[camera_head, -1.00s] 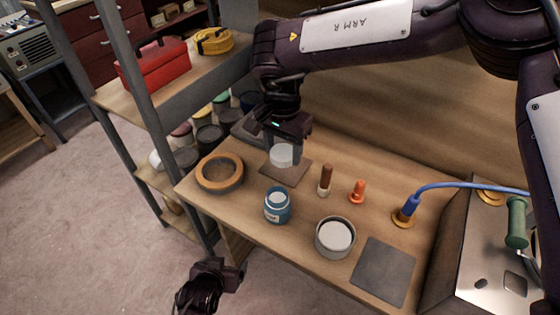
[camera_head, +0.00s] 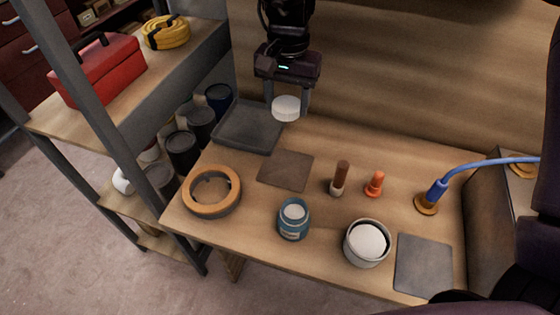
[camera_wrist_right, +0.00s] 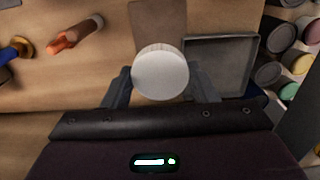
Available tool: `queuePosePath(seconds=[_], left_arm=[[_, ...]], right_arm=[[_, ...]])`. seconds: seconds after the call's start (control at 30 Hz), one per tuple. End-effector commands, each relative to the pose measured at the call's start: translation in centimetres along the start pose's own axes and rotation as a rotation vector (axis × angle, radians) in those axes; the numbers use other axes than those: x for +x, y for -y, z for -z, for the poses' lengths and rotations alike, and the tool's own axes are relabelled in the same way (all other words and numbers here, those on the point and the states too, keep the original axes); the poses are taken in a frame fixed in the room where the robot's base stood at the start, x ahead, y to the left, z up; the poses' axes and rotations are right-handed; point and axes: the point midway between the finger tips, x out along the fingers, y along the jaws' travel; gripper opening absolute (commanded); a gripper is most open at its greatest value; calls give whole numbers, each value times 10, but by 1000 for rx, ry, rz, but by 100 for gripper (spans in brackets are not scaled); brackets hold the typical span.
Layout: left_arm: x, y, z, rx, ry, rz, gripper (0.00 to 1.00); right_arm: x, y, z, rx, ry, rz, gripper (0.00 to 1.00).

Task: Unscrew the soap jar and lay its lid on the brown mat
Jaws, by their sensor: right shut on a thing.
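My right gripper (camera_head: 288,100) is shut on a round white lid (camera_head: 286,110) and holds it level above the back of the bench. The lid shows between the fingers in the right wrist view (camera_wrist_right: 160,73). The brown mat (camera_head: 286,170) lies bare on the bench, in front of and below the lid; part of it shows in the wrist view (camera_wrist_right: 158,22). The blue soap jar (camera_head: 293,223) stands upright nearer the front edge, with no lid over its pale round mouth. My left gripper is out of view.
A dark square tray (camera_head: 248,128) lies left of the held lid. A wooden ring (camera_head: 212,190), a brown-handled tool (camera_head: 341,178), an orange peg (camera_head: 375,184), a tin with a white top (camera_head: 367,243) and a grey mat (camera_head: 424,265) surround the jar and brown mat.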

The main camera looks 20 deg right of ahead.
Motion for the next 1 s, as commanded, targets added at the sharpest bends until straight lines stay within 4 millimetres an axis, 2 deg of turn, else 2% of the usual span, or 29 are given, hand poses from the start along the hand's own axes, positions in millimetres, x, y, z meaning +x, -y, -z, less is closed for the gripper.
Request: queuePosePath(seconds=[0.03,0.1,0.4,0.53,0.77,1.0], left_arm=[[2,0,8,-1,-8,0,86],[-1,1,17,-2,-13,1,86],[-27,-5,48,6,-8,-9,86],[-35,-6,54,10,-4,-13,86],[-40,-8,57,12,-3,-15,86],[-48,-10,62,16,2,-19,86]], right_arm=[[18,-1,-1,1,7,-2,26],[38,-1,-1,1,8,-3,26],[114,-1,-1,1,5,-2,26],[133,0,-1,1,3,-2,26],[149,0,-1,0,3,-2,26],[182,0,0,1,1,-1,26]])
